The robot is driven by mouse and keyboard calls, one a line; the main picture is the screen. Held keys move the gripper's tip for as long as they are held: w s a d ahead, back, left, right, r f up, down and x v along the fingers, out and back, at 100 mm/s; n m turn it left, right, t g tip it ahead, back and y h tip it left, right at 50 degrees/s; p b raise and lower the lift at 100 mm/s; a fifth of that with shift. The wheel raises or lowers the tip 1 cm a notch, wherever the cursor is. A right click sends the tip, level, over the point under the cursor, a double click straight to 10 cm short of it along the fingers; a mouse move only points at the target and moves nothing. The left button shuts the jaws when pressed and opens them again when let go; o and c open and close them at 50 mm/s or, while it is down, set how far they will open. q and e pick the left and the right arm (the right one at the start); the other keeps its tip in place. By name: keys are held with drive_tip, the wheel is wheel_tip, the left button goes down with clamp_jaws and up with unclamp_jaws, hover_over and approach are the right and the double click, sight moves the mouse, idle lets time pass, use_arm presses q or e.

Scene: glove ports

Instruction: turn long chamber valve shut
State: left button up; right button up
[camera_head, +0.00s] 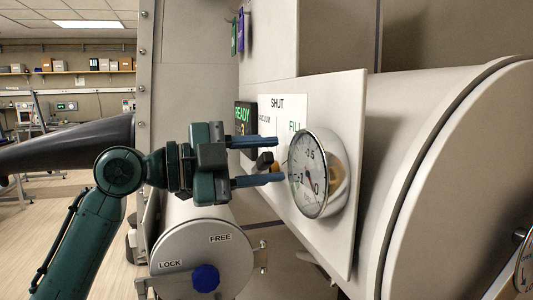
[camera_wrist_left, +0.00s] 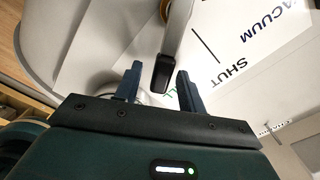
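The chamber valve handle shows in the left wrist view as a grey lever with a black end (camera_wrist_left: 161,73). In the head view its dark knob (camera_head: 265,160) is partly hidden by my gripper. A white label plate (camera_head: 284,103) behind it reads SHUT at the top, VACUUM and FILL. In the wrist view the black end lies by the partly covered FILL lettering, away from SHUT. My left gripper (camera_head: 280,160) is open, its blue fingers on either side of the black end, with a visible gap each side. My right gripper is not in view.
A round gauge (camera_head: 315,172) stands out from the panel (camera_head: 345,170) close to the fingertips. Below is a round door (camera_head: 205,255) marked LOCK and FREE, with a blue knob (camera_head: 206,278). A READY display (camera_head: 243,115) is behind the gripper. A large cylinder (camera_head: 430,150) is at right.

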use_arm(q)
drive_tip(key=shift+w+d, duration=0.1)
drive_tip(key=shift+d, duration=0.25)
drive_tip(key=shift+c, duration=0.3)
clamp_jaws()
